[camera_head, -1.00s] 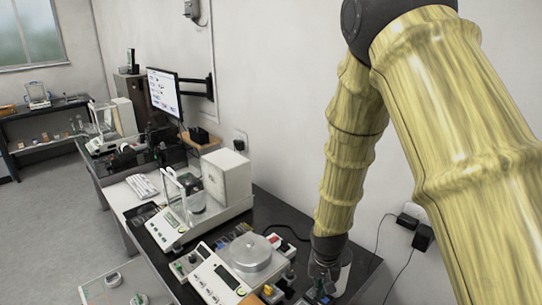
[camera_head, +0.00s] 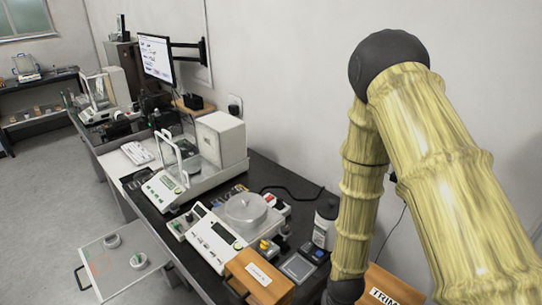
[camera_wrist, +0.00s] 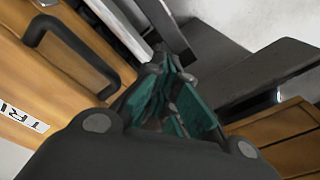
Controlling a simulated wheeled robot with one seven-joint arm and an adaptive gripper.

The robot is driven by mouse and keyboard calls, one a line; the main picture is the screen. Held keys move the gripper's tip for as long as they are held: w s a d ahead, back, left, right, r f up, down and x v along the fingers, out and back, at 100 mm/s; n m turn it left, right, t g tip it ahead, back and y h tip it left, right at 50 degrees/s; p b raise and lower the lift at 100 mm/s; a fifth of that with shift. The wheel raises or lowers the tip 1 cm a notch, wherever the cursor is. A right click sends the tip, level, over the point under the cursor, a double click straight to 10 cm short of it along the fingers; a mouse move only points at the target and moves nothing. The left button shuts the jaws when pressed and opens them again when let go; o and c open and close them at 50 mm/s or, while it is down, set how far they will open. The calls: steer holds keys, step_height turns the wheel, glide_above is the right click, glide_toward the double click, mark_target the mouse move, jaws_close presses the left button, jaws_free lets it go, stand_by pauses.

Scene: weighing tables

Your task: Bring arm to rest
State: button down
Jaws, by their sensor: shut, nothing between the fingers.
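My arm, in a yellow wood-grain sleeve, bends down at the right of the head view, and its wrist reaches the bottom edge. My gripper is out of sight below that edge. In the wrist view, my gripper (camera_wrist: 172,98) shows its teal finger pads, closed together with nothing held. It is above the table area, between a wooden box with a dark handle (camera_wrist: 60,62) at the left and another wooden box (camera_wrist: 285,140) at the lower right. I cannot tell its exact height over them.
The dark table (camera_head: 282,182) holds a balance with a glass shield (camera_head: 165,190), a balance with a round pan (camera_head: 215,243), a wooden box (camera_head: 258,280) and a box lettered TRIM (camera_head: 395,288). A low tray (camera_head: 100,245) is at left.

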steer(key=s+d+f+b, duration=0.2)
steer(key=s+f, duration=0.5)
steer(key=s, duration=0.3)
steer(key=s+d+f+n+g+b, duration=0.1)
steer(key=s+d+f+b, duration=0.2)
steer(key=s+f, duration=0.4)
steer(key=s, duration=0.4)
steer(key=shift+s+d+f, duration=0.15)
steer(key=shift+d+f, duration=0.05)
steer(key=shift+f, duration=0.2)
